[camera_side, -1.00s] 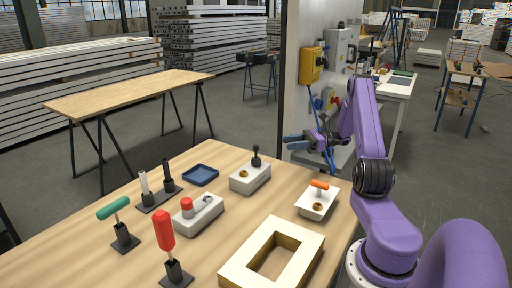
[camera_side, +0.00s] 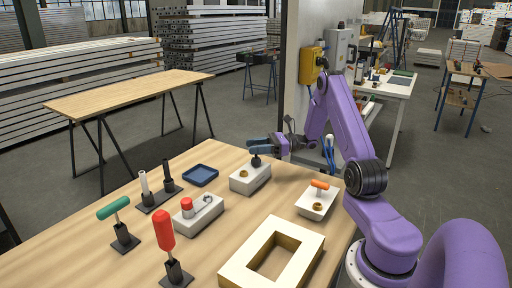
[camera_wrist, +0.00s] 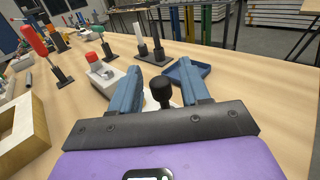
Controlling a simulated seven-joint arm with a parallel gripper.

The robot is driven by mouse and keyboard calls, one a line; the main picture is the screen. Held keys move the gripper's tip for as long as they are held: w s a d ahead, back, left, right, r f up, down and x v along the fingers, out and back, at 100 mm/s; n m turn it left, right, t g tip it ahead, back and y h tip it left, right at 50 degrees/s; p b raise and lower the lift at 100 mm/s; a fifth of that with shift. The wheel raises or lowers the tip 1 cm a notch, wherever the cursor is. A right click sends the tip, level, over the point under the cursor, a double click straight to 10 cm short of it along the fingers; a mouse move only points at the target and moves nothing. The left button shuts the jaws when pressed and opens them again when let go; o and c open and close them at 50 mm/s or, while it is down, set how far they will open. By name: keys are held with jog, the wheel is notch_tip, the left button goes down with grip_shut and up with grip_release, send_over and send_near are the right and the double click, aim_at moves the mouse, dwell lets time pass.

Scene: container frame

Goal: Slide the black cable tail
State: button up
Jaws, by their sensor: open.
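My gripper (camera_side: 256,146) is open, with blue fingers; it also shows in the wrist view (camera_wrist: 160,84). A black round-topped piece on a stem (camera_side: 256,161) stands up from a small white box (camera_side: 250,178) with a brass button. In the wrist view this black piece (camera_wrist: 161,90) lies in the gap between my two fingers, not gripped; whether it touches either finger I cannot tell. I cannot identify for sure a black cable tail; this black piece is the nearest black part. The white box is mostly hidden behind my gripper in the wrist view.
A blue tray (camera_side: 200,176) lies left of the white box. A white box with a red button (camera_side: 198,214), one with an orange handle (camera_side: 317,203), and a wooden frame (camera_side: 272,258) are nearer.

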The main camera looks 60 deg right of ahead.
jog(key=shift+c, duration=0.3)
grip_shut()
jog(key=shift+f, duration=1.4)
jog(key=shift+o, duration=0.3)
grip_release()
jog(key=v, duration=1.7)
jog(key=shift+s, duration=0.2)
jog(key=shift+d+r, duration=0.1)
jog(key=shift+r, duration=0.05)
